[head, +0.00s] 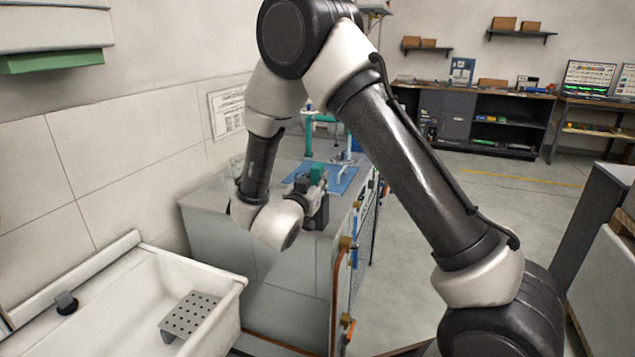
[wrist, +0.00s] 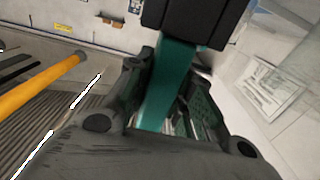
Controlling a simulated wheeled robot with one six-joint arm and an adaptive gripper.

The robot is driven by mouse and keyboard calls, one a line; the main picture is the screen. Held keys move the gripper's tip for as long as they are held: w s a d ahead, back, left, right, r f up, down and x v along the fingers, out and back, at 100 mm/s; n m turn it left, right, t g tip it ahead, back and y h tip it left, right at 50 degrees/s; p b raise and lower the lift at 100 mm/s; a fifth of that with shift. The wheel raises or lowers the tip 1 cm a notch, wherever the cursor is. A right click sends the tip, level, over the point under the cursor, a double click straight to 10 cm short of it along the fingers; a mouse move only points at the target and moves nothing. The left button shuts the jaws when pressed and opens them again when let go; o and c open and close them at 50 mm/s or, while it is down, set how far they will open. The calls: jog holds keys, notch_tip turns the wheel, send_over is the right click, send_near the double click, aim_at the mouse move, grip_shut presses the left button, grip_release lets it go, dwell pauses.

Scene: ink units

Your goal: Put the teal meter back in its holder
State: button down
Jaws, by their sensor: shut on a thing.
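My gripper (wrist: 168,92) is shut on the teal meter (wrist: 168,78) in the wrist view. The meter has a teal body between the dark fingers and a wide black end (wrist: 195,20) beyond them. The lower part of the meter is hidden by the gripper. In the head view my gripper (head: 314,207) is above the grey bench, and a bit of the teal meter (head: 317,174) shows at it. A teal pipe-like fixture (head: 322,120) and a pale upright (head: 346,148) stand behind. I cannot tell which thing is the holder.
A blue mat (head: 342,180) lies on the bench (head: 205,205) behind my gripper. A white sink (head: 130,300) is at the lower left. A posted sheet (head: 227,112) hangs on the left wall. An orange bar (wrist: 45,82) crosses the wrist view's left. Open floor lies right.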

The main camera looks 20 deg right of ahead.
jog(key=shift+f, duration=0.1)
jog(key=c, duration=1.3)
grip_release()
jog(key=shift+o, duration=0.2)
jog(key=v, duration=1.2)
